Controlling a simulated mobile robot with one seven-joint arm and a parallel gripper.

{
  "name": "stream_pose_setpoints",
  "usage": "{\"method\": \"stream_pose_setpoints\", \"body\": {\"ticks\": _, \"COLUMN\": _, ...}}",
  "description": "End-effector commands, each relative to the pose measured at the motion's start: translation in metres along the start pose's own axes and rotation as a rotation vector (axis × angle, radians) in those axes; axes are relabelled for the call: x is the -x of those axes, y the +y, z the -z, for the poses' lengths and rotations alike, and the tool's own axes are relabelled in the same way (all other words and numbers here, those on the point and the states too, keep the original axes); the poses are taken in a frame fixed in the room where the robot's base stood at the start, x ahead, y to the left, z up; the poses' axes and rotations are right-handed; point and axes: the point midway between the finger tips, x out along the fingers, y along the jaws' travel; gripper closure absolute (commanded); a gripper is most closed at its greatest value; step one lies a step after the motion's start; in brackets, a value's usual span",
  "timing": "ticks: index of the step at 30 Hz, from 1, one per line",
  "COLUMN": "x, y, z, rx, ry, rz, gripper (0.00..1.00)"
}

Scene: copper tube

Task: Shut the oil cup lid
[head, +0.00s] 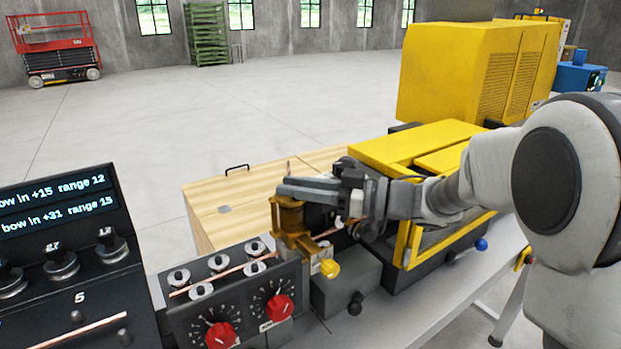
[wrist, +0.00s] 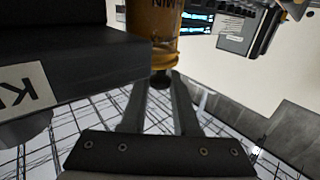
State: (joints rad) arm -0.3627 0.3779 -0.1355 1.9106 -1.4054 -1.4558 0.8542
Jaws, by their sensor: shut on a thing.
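The amber oil cup (head: 289,219) stands at the right end of the dark bench unit in the head view. In the wrist view the cup (wrist: 153,42) shows upside down with "MIN" lettering on it. A small dark knob (wrist: 160,80) sits at the cup's top end, and it looks like part of the lid. My gripper (wrist: 160,88) has this knob between its fingertips. In the head view my gripper (head: 290,190) reaches from the right, level with the cup's top. Its fingers hide the lid there, so I cannot tell how far the lid is open.
A dark panel with red knobs (head: 279,307) and a copper tube (head: 222,279) lies left of the cup. A grey block (head: 340,295) and a yellow-framed machine (head: 440,150) stand to the right. A wooden crate (head: 215,200) is behind.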

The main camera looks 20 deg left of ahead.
Motion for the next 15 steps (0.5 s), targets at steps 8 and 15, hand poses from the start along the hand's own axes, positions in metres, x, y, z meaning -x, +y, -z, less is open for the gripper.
{"method": "stream_pose_setpoints", "body": {"ticks": 8, "x": -0.0016, "y": 0.0029, "z": -0.0008, "rx": 0.000, "ry": -0.002, "rz": 0.073, "gripper": 1.00}}
{"method": "stream_pose_setpoints", "body": {"ticks": 15, "x": -0.0024, "y": 0.0026, "z": -0.0009, "rx": 0.001, "ry": -0.001, "rz": 0.086, "gripper": 1.00}}
